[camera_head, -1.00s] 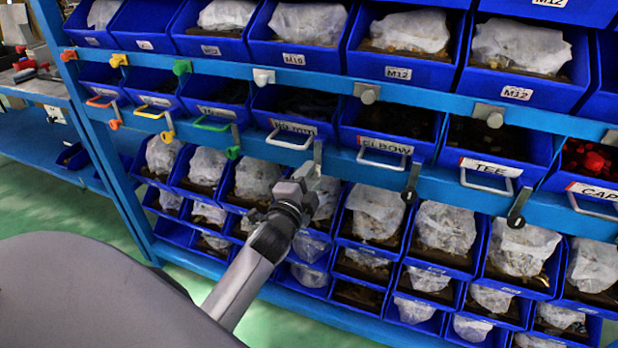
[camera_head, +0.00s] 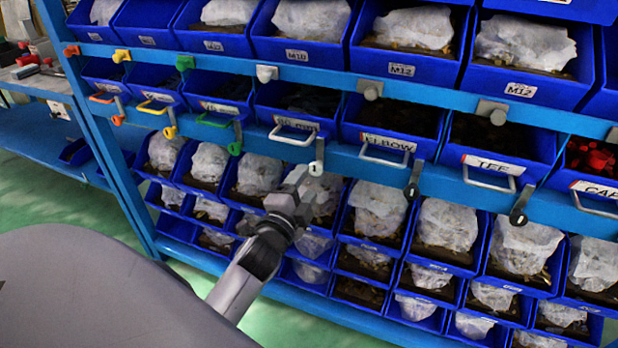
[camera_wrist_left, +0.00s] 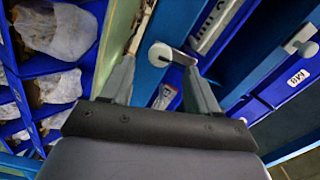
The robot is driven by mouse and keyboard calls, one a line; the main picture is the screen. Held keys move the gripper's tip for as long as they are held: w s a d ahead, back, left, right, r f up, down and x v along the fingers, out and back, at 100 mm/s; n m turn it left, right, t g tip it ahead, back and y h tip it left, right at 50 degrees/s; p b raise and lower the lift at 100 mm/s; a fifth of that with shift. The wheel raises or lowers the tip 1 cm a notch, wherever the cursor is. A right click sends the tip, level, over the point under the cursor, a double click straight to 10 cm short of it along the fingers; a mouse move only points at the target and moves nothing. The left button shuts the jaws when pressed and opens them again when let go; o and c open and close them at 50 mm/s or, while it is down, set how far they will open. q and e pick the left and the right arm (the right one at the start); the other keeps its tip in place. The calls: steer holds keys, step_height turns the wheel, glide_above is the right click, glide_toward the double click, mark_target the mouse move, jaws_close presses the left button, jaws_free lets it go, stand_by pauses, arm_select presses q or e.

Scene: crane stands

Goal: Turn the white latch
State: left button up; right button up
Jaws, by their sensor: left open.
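The white latch (camera_head: 316,167) hangs down from the blue rail, right of the handle of a blue bin in the middle of the head view. In the left wrist view the latch (camera_wrist_left: 160,54) shows a round white end and a short arm pointing right. My left gripper (camera_head: 300,186) is just below the latch in the head view. In the left wrist view my left gripper (camera_wrist_left: 158,75) is open, with one finger on each side of the latch's round end. I cannot tell whether a finger touches it. My right gripper is not in view.
Other latches hang on the same rail: a green one (camera_head: 235,146), a yellow one (camera_head: 170,131), and dark ones such as this one (camera_head: 411,187). Handled bins (camera_head: 385,140) line the rail. Bagged bins (camera_head: 445,228) sit below. Green floor is at the lower left.

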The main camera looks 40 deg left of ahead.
arm_select(q)
steer(key=shift+v, duration=1.35)
steer(key=s+d+f+n+g+h+p, duration=0.3)
steer(key=s+d+f+n, duration=0.2)
steer(key=s+d+f, duration=0.1)
steer(key=s+d+f+n+g+h+p, duration=0.3)
steer(key=s+d+f+n, duration=0.2)
steer(key=s, duration=0.6)
step_height(320, 180, down, 3)
steer(key=shift+s+d+r+g+h, duration=0.1)
steer(key=shift+s+d+g+h, duration=0.25)
steer(key=shift+d, duration=0.2)
steer(key=shift+w, duration=0.1)
